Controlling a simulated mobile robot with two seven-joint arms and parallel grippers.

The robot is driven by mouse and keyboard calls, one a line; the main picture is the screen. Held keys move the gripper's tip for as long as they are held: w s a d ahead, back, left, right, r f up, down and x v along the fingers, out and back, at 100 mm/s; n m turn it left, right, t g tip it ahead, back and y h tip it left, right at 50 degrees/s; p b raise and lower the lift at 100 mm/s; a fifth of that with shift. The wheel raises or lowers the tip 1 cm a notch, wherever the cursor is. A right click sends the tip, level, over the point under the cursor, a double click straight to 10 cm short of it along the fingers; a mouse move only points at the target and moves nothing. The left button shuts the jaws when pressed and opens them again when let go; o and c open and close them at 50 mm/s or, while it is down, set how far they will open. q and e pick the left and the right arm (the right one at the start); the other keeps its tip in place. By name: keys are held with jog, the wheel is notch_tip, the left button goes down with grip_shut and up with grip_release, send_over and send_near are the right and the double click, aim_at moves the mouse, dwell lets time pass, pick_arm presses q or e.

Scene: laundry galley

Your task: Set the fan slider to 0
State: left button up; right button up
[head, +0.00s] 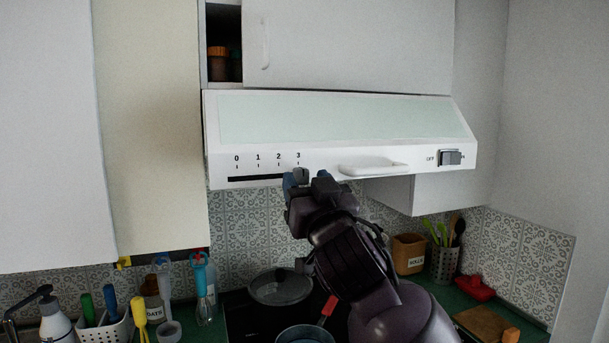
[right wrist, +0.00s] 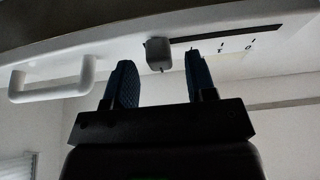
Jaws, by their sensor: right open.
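The fan slider knob (head: 301,172) is a small grey block at the right end of its dark track (head: 256,178), under the mark 3 on the white range hood (head: 215,150). The marks 0, 1, 2 and 3 run left to right. My right gripper (head: 306,178) is open with its blue fingertips at the knob. In the right wrist view the knob (right wrist: 158,53) lies between the two finger lines, just beyond the tips of my right gripper (right wrist: 158,72). Nothing is held. My left gripper is not in view.
A white hood handle (head: 373,166) sits right of the knob; it also shows in the right wrist view (right wrist: 50,80). A dark switch (head: 450,158) is farther right. Below are a lidded pot (head: 280,288) and a blue pan (head: 305,335). The hood front left of the knob is clear.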

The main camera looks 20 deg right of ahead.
jog(key=shift+w+r, duration=0.2)
jog(key=shift+w, duration=0.3)
grip_shut()
